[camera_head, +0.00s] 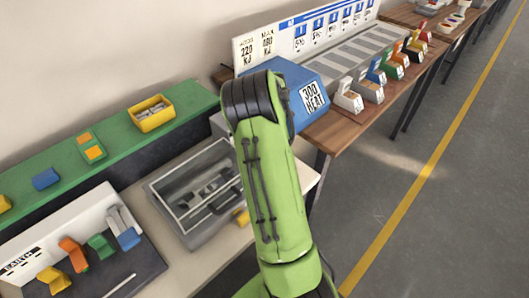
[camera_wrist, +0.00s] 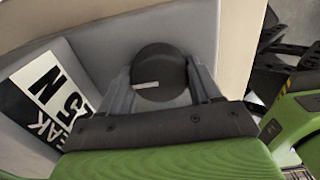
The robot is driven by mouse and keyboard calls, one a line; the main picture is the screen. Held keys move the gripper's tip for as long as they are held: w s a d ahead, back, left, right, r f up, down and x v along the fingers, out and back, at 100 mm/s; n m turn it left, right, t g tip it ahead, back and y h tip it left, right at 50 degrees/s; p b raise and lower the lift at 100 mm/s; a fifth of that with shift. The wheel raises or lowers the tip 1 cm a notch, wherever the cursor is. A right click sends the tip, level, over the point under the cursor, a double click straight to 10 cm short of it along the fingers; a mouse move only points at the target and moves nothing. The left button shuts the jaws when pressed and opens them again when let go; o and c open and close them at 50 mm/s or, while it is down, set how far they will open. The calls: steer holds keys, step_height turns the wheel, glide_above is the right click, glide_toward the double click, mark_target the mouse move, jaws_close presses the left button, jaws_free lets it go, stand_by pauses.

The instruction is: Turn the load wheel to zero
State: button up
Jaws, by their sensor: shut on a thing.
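The load wheel (camera_wrist: 160,62) is a round black knob on a grey panel in the wrist view. A short white mark lies nearly level across its lower left part. My gripper (camera_wrist: 158,72) has one grey finger on each side of the wheel and is shut on it. In the head view my green arm hides the gripper and the wheel. A black and white label (camera_wrist: 45,92) with large letters and digits sits left of the wheel, tilted and partly cut off by the frame.
In the head view, a grey open case (camera_head: 190,232) stands on the bench left of my arm. A yellow bin (camera_head: 152,124) sits on the green shelf. Open floor (camera_head: 430,230) lies at the right.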

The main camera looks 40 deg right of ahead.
stand_by(0.6)
steer(key=o, duration=1)
steer(key=shift+o, duration=0.2)
step_height(320, 180, up, 16)
steer(key=p, duration=0.4)
steer(key=shift+f, duration=0.1)
